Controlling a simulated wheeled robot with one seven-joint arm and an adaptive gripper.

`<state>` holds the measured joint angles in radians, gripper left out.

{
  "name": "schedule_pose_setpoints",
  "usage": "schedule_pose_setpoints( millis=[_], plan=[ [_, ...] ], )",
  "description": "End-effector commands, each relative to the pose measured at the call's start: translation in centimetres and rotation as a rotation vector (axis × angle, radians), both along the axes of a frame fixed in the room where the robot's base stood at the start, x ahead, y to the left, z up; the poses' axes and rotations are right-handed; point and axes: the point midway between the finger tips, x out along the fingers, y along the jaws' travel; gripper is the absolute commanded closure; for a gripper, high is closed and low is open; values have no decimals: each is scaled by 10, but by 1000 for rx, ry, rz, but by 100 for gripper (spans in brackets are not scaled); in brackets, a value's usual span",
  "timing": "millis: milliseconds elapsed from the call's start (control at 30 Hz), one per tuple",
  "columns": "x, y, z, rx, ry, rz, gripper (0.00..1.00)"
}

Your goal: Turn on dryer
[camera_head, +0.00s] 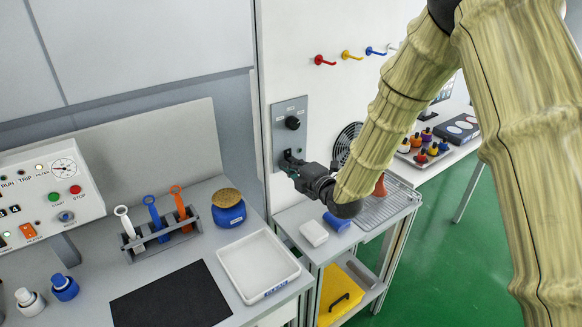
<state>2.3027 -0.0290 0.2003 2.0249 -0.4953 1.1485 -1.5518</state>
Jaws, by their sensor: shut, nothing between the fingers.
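A grey control plate (289,107) is fixed upright on the white wall. It carries a round black knob (292,123) in its upper half. My gripper (288,160) is shut and empty, its fingertips at the lower part of the plate, below the knob. The gripper hides whatever sits there, and I cannot tell whether the tips touch it. A round black fan grille (345,138), which may be the dryer, stands right of the plate, partly behind my arm. I cannot see whether it runs.
A wire drying rack (382,212), a white block (313,233) and a blue item (336,221) lie on the small table below. The left bench holds a white tray (258,266), a black mat (172,298) and a tool rack (133,252). Coloured hooks (349,54) line the wall above.

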Motion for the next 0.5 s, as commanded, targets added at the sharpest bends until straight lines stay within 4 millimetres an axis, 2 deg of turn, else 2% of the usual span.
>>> schedule_pose_setpoints(
  millis=[33,167,233,500],
  plan=[
    [1,1,-6,4,-7,0,100],
    [3,3,-8,23,-33,0,100],
    [4,3,-2,26,-36,-1,100],
    [2,1,-4,26,-36,1,100]
  ],
)
